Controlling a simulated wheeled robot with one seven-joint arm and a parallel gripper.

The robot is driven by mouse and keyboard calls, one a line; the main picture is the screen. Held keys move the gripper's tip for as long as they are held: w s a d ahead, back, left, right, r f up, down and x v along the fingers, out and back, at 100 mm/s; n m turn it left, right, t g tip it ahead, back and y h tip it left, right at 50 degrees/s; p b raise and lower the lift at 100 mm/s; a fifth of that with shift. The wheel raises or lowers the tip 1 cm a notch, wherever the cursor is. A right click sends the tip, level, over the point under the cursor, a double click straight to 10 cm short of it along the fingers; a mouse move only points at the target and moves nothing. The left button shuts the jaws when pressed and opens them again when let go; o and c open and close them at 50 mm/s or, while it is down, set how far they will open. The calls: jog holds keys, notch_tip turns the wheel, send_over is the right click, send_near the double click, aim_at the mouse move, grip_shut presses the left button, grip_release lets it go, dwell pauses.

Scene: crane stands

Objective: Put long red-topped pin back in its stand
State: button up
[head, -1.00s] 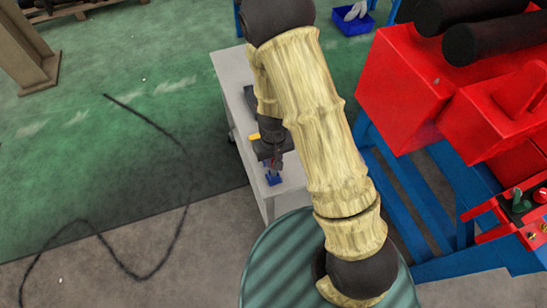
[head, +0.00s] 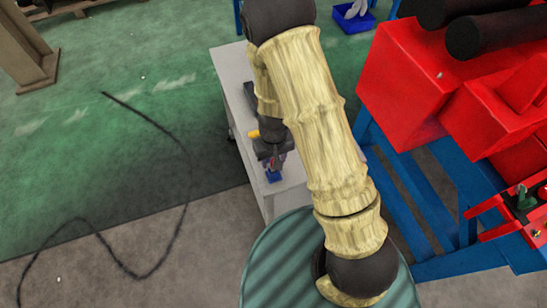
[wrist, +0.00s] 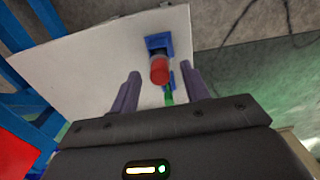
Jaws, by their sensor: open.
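The red-topped pin (wrist: 159,72) shows in the wrist view, its red top toward the camera and a dark part behind it. It lies between my gripper's spread purple fingers (wrist: 160,82), with a gap on each side. Its far end meets or overlaps a blue stand (wrist: 158,42); I cannot tell how deep it sits. In the head view the blue stand (head: 273,176) is on the white table, just below my gripper (head: 274,162). My gripper is open. The pin is not clear there.
A small green piece (wrist: 168,97) shows close to the pin in the wrist view. The white table (head: 286,190) is narrow. A dark object (head: 250,94) lies on its far part. Red machinery on a blue frame (head: 440,210) stands to the right.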

jog(key=shift+r, duration=0.1)
jog(key=shift+r+p, duration=2.3)
jog(key=shift+r, duration=0.15)
notch_tip(320, 180, up, 17)
jog(key=shift+r, duration=0.15)
